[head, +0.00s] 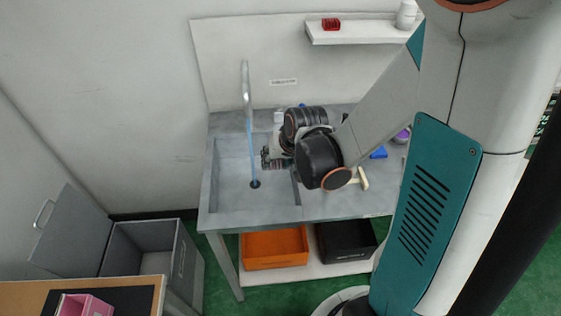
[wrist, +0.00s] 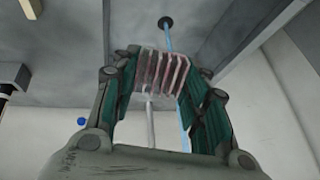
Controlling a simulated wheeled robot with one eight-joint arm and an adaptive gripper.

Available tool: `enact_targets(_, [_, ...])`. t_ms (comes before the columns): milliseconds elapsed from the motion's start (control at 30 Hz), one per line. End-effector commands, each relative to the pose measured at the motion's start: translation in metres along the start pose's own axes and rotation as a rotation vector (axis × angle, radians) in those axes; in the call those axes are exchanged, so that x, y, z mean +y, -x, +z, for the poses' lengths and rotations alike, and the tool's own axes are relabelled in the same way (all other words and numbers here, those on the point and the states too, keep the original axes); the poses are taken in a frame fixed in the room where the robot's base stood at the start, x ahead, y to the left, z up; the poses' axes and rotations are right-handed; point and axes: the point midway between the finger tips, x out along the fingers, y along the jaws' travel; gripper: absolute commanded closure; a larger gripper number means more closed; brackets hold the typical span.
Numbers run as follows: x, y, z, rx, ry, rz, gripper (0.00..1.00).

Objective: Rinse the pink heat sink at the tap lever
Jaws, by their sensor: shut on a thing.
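My gripper (wrist: 163,75) is shut on the pink heat sink (wrist: 160,70), a ribbed block held between the two fingertips. In the head view my gripper (head: 266,158) is over the sink basin (head: 226,188), just right of the water stream (head: 251,145). A thin blue stream runs from the tall grey tap (head: 246,82) to the dark drain (head: 255,184). In the wrist view the stream (wrist: 185,140) passes behind the heat sink; I cannot tell whether water touches it. A cream handle (head: 363,179), seemingly the tap lever, shows at the counter's right, partly hidden by my arm.
An orange bin (head: 274,248) and a black bin (head: 345,240) stand under the counter. A grey lidded box (head: 145,248) is open at left. A pink container (head: 84,305) sits front left. A shelf (head: 360,36) holds a red block (head: 331,24). The basin's left side is clear.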

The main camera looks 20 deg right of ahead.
Motion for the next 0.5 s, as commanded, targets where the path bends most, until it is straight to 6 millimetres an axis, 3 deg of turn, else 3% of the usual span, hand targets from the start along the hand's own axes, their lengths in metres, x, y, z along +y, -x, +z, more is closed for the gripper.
enact_targets(500, [-0.015,-0.031,-0.033,-0.001,0.001,0.001,0.83])
